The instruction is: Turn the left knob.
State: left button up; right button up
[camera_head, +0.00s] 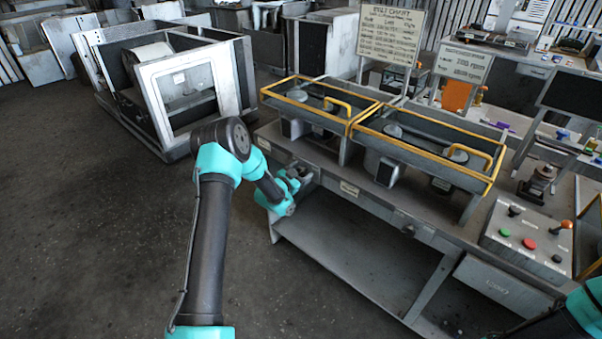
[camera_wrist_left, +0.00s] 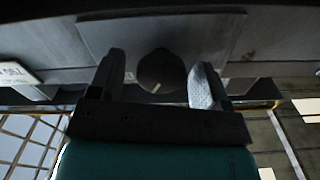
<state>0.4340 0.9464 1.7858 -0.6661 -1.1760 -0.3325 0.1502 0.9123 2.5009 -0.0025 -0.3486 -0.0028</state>
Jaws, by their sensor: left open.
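The left knob (camera_wrist_left: 161,73) is dark and round with a pale pointer mark, on a grey panel in the left wrist view. My left gripper (camera_wrist_left: 158,64) is open, with one finger on each side of the knob; I cannot tell whether either finger touches it. In the head view my left gripper (camera_head: 300,178) is at the front edge of the workbench (camera_head: 375,203), near its left end, and the knob is hidden there. Only a teal and dark part of my right arm shows at the lower right corner; its gripper is out of view.
Two yellow-rimmed trays (camera_head: 322,101) stand on the bench, with sign boards (camera_head: 390,35) behind. A control box (camera_head: 528,240) with coloured buttons sits at the right. A white-framed housing (camera_head: 185,85) stands at the back left. The floor at left is clear.

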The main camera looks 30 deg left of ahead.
pick_arm(q)
jog(key=c, duration=0.9)
jog(key=n, duration=0.5)
jog(key=shift+a, duration=0.1)
dwell(0.4)
jog(key=o, duration=0.9)
